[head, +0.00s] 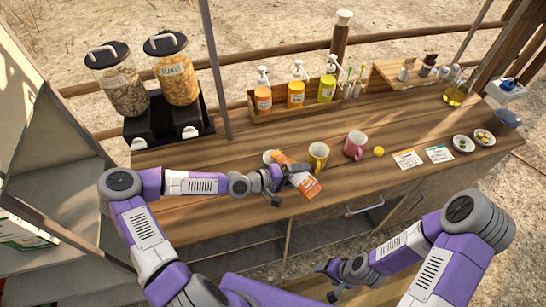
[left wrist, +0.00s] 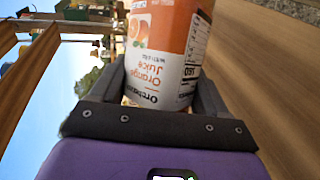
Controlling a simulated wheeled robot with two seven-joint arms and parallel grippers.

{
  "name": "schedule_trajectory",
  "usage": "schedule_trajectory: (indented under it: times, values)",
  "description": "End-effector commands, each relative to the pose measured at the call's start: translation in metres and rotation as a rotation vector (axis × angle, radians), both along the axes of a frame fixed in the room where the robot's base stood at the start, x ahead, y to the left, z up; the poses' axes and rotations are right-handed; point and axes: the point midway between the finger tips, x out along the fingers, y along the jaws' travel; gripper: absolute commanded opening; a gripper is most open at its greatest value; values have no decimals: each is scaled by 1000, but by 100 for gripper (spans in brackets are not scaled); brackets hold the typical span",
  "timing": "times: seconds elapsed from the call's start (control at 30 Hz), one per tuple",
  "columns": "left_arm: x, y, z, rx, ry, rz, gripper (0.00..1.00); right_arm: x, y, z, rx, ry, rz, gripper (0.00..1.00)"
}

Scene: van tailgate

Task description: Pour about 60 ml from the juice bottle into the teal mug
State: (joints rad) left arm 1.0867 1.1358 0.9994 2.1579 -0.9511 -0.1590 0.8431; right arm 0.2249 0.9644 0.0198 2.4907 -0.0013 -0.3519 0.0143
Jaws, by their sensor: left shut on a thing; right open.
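My left gripper (head: 287,177) is shut on the orange juice bottle (head: 307,186), above the front part of the wooden counter. The bottle is strongly tilted, its upper-left end close to a mug (head: 269,155). That mug is partly hidden by the bottle and gripper; only a pale part shows, so I cannot tell if it is teal. In the left wrist view the bottle (left wrist: 165,45) sits between both fingers, its "Orange Juice" label facing the camera. No stream of juice is visible. My right gripper (head: 335,277) is open and empty, low in front of the counter.
A yellow mug (head: 318,156) and a pink mug (head: 355,145) stand just right of the bottle. A yellow lid-like item (head: 379,152), cards (head: 408,159) and small bowls (head: 463,144) lie farther right. Cereal dispensers (head: 178,82) and a pump-bottle crate (head: 270,112) stand behind.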

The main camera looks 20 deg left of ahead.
Motion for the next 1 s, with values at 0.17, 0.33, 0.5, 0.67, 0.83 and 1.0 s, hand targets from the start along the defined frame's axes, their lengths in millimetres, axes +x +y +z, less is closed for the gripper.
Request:
schedule_trajectory:
  times: [0.17, 0.33, 0.5, 0.67, 0.83, 1.0]
  values:
    - [1, 1, 4, -22, 10, 2, 30, 0, 0, 0, 0, 0, 0, 66]
    - [1, 0, 5, -33, 18, 1, 30, 0, 0, 0, 0, 0, 0, 66]
    - [1, 0, 6, -36, 19, 0, 30, 0, 0, 0, 0, 0, 0, 66]
    - [1, 0, 6, -39, 21, 0, 30, 0, 0, 0, 0, 0, 0, 66]
    - [1, 0, 6, -40, 21, 1, 30, 0, 0, 0, 0, 0, 0, 66]
    - [1, 1, 7, -46, 25, 1, 30, 0, 0, 0, 0, 0, 0, 66]
